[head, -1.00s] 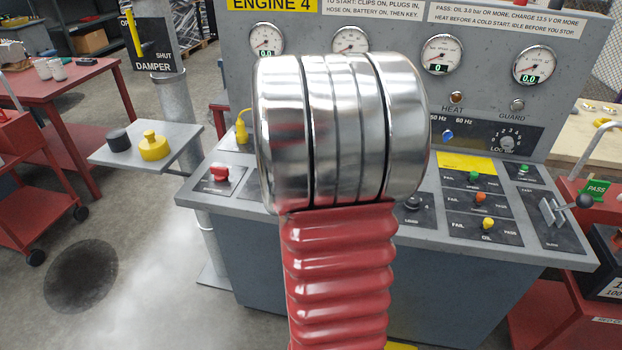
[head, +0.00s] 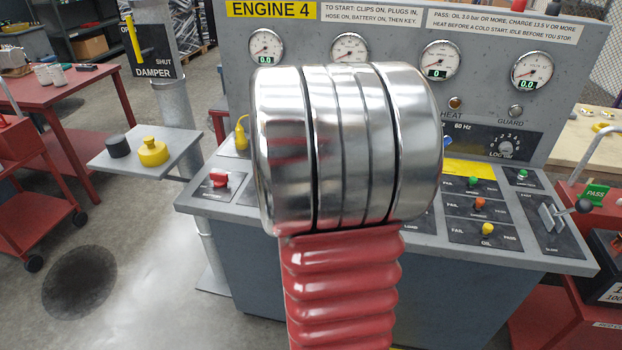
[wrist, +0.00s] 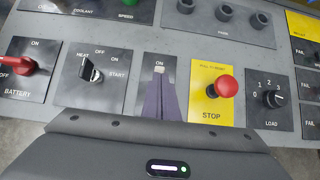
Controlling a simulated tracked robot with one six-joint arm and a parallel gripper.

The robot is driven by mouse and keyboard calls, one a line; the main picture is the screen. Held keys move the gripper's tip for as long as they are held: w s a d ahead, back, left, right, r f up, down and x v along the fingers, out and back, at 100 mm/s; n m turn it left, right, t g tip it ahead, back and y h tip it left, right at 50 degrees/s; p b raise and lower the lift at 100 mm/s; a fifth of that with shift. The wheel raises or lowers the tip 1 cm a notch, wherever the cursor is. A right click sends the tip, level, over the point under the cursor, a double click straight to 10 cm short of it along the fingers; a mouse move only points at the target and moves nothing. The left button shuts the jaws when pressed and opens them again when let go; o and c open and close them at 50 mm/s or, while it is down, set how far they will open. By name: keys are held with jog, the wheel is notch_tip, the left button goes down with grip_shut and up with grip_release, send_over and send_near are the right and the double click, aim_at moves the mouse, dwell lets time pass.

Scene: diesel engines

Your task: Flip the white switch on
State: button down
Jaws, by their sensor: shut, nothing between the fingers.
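In the wrist view, a small white switch tip (wrist: 159,69) shows just below the ON label on a dark grey plate (wrist: 148,66). My gripper (wrist: 160,84) is shut, with its purple-grey fingers over the lower part of that plate, their tips just below the white tip. I cannot tell whether they touch it. The fingers hide the rest of the switch and the lower plate. In the head view my arm blocks the gripper and the switch.
Left of the plate are the key switch (wrist: 90,72) and the red battery switch (wrist: 20,66). Right of it are the red stop button (wrist: 225,87) and the load knob (wrist: 273,96). Behind the desk stands a gauge panel (head: 310,45).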

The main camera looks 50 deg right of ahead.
notch_tip(320, 180, up, 11)
jog(key=a, duration=0.1)
jog(key=shift+s, duration=0.2)
dwell(0.4)
jog(key=shift+r, duration=0.1)
dwell(0.5)
